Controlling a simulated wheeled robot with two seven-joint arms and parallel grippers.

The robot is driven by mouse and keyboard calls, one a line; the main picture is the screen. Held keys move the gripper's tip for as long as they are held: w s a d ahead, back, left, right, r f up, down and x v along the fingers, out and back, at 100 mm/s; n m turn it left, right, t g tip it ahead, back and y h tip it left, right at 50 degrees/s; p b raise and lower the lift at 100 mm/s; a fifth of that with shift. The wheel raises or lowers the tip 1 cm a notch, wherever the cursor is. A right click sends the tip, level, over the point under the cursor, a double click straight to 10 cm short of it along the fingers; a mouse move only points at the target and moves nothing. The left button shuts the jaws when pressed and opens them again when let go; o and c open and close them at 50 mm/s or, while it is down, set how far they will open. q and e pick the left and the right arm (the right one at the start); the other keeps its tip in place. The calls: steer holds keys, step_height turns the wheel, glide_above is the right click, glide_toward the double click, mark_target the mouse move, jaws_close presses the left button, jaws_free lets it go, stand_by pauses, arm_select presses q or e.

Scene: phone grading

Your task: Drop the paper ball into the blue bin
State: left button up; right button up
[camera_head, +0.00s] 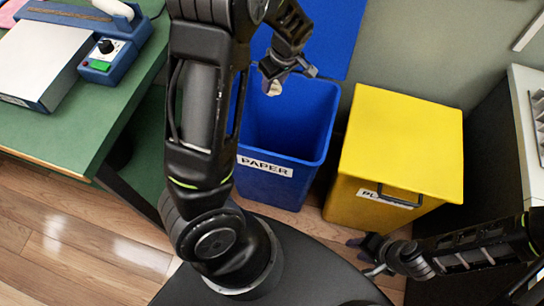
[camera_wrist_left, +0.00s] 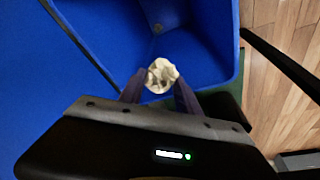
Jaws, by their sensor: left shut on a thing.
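The crumpled, off-white paper ball (camera_head: 274,88) is held between the fingertips of my left gripper (camera_head: 272,77). In the left wrist view the paper ball (camera_wrist_left: 161,75) shows between the two dark fingers of my left gripper (camera_wrist_left: 160,88), with the inside of the blue bin behind it. My right gripper (camera_head: 372,256) is low at the right, in front of the yellow bin, and looks empty.
A closed yellow bin (camera_head: 405,140) stands right of the blue bin. A green table (camera_head: 60,125) at the left carries a white box and a blue device (camera_head: 115,55). A light shelf (camera_head: 530,100) is at the far right. Wooden floor shows at lower left.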

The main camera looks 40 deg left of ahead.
mark_target(274, 94)
arm_select(q)
steer(key=shift+f+b, duration=1.95)
steer(key=shift+f, duration=0.8)
steer(key=o, duration=1.4)
steer(key=p+v, duration=0.1)
steer(key=v, duration=0.7)
steer(key=shift+f, duration=0.15)
